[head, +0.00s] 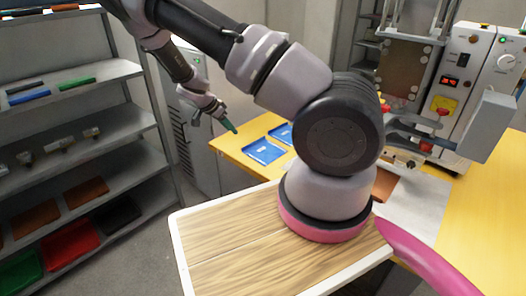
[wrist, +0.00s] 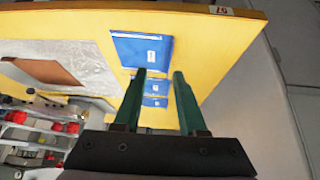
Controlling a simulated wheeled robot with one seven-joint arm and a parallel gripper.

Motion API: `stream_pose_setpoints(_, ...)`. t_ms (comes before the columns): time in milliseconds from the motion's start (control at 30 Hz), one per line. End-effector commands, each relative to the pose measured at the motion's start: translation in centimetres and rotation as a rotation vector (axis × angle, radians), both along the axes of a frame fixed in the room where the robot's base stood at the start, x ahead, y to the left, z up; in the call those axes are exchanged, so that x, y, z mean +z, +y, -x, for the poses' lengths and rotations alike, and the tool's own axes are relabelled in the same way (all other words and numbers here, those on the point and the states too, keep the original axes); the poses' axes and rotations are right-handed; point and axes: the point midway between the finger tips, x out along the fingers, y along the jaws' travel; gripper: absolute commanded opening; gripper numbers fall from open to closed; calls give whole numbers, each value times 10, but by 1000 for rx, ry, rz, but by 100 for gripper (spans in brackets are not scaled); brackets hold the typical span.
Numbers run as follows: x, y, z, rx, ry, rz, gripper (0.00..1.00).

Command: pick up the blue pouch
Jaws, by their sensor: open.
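Flat blue pouches with white labels lie in a row on the yellow table. The wrist view shows a nearer-looking large pouch (wrist: 142,52), a second pouch (wrist: 157,86) and a third pouch (wrist: 157,101). The head view shows one pouch (head: 264,152) near the table edge and part of another pouch (head: 280,132), cut off by my arm. I cannot tell which one is meant.
The yellow table (head: 228,143) also bears a clear sheet (wrist: 85,55) and a brown piece (wrist: 45,72). A machine with a control box (head: 462,90) stands at right. A grey shelf (head: 90,145) with coloured items stands at left. Floor is open between.

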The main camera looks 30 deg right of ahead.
Motion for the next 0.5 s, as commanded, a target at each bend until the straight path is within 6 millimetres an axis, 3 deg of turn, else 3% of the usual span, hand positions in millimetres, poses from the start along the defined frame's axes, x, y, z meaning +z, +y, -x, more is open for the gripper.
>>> stream_pose_setpoints(33,-16,-3,-4,8,-14,54,41)
stream_pose_setpoints(200,-45,-10,-17,23,-77,164,41)
stream_pose_setpoints(500,-64,-20,-27,34,-117,214,41)
